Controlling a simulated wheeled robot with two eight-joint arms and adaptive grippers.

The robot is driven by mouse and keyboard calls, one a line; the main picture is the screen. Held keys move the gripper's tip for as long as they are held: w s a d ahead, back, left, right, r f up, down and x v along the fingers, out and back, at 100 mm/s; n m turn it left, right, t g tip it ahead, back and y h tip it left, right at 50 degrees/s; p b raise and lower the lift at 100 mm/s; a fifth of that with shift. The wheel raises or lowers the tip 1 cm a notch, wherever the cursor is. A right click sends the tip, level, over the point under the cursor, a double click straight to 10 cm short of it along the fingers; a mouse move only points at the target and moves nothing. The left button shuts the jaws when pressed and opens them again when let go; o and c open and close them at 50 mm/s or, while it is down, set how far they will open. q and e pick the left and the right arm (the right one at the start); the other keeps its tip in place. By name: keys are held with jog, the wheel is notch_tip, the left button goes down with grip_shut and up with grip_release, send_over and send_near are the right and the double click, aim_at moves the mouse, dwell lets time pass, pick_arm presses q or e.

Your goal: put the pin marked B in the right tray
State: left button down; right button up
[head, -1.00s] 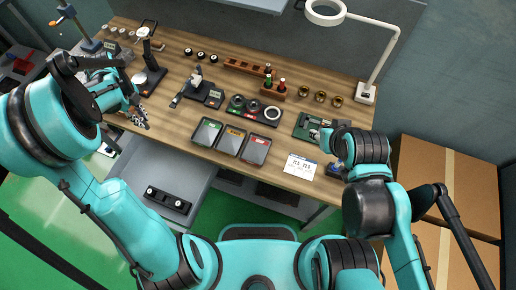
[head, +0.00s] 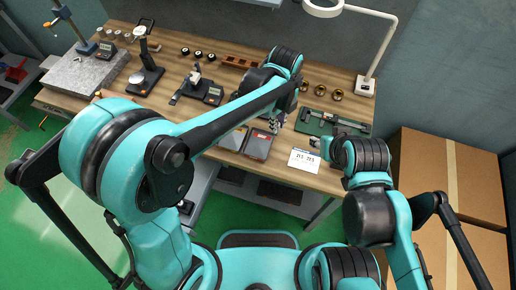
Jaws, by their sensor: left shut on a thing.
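My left gripper (head: 277,118) reaches across the bench and hangs over the far edge of the right tray. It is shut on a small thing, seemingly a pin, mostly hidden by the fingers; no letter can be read. The right tray (head: 258,147), with a red label, lies at the bench's front edge and looks empty where it shows. The middle tray (head: 233,139) is partly covered by my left arm, and the left tray is hidden. My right gripper (head: 320,145) is small near the white card; its fingers are too unclear to judge.
A white card (head: 303,161) lies right of the trays. A green board with a caliper (head: 331,120), brass rings (head: 320,90) and a lamp base (head: 364,86) stand farther right. A wooden rack (head: 236,62) and gauge stand (head: 145,75) are behind my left arm.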

pick_arm(q)
jog(key=s+d, duration=0.3)
jog(key=d, duration=0.1)
jog(key=b, duration=0.3)
send_over(259, 145)
notch_tip(259, 145, down, 7)
jog(key=shift+m, duration=0.4)
notch_tip(259, 145, down, 4)
jog(key=shift+a+b, duration=0.1)
jog(key=shift+b, duration=0.35)
jog(key=shift+s+r, duration=0.1)
jog(key=c, duration=1.9)
grip_release()
jog(key=shift+f, duration=0.25)
jog(key=o, duration=0.4)
jog(key=shift+r, duration=0.1)
